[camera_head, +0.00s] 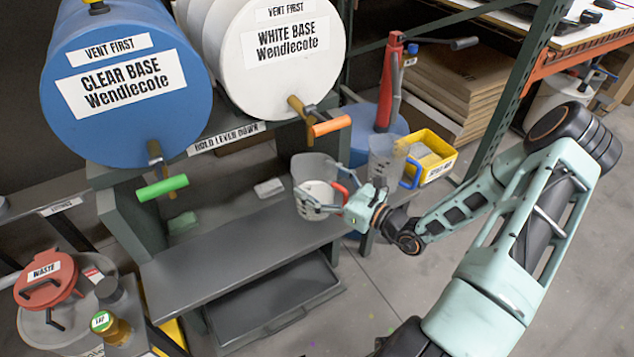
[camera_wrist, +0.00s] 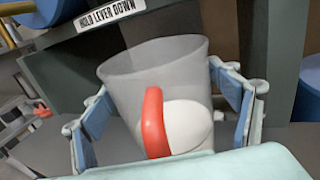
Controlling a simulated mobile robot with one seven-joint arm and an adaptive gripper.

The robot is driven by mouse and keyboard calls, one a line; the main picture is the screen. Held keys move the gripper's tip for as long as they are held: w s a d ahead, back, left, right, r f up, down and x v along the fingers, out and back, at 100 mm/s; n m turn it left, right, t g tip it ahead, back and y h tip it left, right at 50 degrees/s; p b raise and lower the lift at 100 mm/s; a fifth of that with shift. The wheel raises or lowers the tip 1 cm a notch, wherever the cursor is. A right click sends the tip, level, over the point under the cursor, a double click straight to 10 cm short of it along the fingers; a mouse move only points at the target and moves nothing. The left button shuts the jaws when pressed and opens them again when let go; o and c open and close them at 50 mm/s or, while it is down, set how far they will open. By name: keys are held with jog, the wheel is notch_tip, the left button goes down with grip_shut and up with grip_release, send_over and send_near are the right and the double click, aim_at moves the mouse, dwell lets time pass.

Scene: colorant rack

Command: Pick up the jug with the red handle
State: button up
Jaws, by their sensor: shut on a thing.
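The clear grey jug with the red handle (camera_head: 312,166) is at the right end of the grey shelf under the drums, below the white drum's tap. I cannot tell whether its base touches the shelf. My gripper (camera_head: 318,184) is shut on this jug, with one finger on each side of its body. In the wrist view the jug (camera_wrist: 150,68) is upright, slightly tilted in the picture, between the blue-padded fingers (camera_wrist: 158,95). Its red handle (camera_wrist: 155,122) faces my palm. A white rounded shape shows through the wall beside the handle. The jug's base is hidden.
A jug with a blue handle (camera_head: 384,160) stands just right of my gripper. A yellow bin (camera_head: 437,160) is beyond it. The orange tap handle (camera_head: 332,126) hangs above the held jug. The grey shelf (camera_head: 215,240) is mostly clear to the left.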

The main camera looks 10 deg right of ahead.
jog(key=r+p+v, duration=0.1)
jog(key=p+v, duration=0.1)
jog(key=v, duration=1.5)
jog(key=shift+s+d+r, duration=0.3)
jog(key=shift+r, duration=0.05)
jog(key=shift+a, duration=0.1)
